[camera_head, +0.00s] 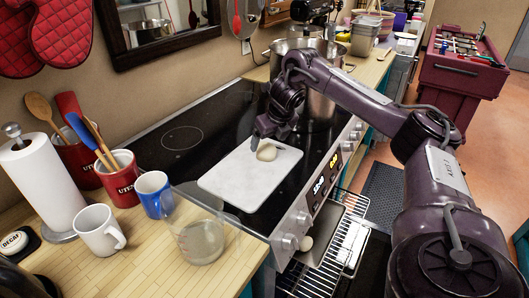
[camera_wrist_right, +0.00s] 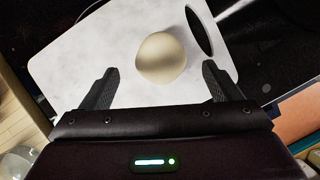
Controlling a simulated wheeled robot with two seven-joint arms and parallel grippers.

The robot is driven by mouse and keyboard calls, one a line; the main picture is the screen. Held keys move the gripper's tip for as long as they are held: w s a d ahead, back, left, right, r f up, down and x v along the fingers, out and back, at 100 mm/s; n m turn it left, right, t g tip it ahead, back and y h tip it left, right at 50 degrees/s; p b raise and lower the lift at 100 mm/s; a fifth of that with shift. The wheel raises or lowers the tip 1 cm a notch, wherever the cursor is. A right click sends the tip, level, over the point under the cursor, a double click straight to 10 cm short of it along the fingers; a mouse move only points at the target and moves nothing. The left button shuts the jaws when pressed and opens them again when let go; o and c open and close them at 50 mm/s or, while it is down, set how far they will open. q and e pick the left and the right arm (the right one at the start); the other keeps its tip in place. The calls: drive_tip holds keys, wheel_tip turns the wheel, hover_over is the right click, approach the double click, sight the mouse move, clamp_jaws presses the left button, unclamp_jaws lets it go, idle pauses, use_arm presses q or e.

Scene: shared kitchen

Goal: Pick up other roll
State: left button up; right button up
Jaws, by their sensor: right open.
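A pale round roll (camera_head: 267,152) lies on a white cutting board (camera_head: 228,181) on the black stove top. My right gripper (camera_head: 268,132) is just above and behind the roll in the head view. In the right wrist view my right gripper (camera_wrist_right: 160,88) is open, and the roll (camera_wrist_right: 161,58) sits ahead of and between its two fingers, apart from them. My left gripper is out of view.
A wire oven rack (camera_head: 347,240) sticks out of the open oven. A large steel pot (camera_head: 318,85) stands at the back of the stove. A glass pitcher (camera_head: 200,240), white mug (camera_head: 98,229) and blue mug (camera_head: 153,194) stand on the wooden counter at left.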

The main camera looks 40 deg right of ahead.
sight(268, 147)
drive_tip(key=x, duration=0.2)
drive_tip(key=p+x, duration=0.1)
drive_tip(key=x, duration=0.1)
drive_tip(key=shift+s+f, duration=0.1)
drive_tip(key=shift+f, duration=0.25)
drive_tip(key=shift+d+f, duration=0.1)
drive_tip(key=shift+f, duration=0.05)
drive_tip(key=c, duration=0.7)
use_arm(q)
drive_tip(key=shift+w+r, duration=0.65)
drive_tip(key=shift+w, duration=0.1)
use_arm(e)
drive_tip(key=c, duration=0.3)
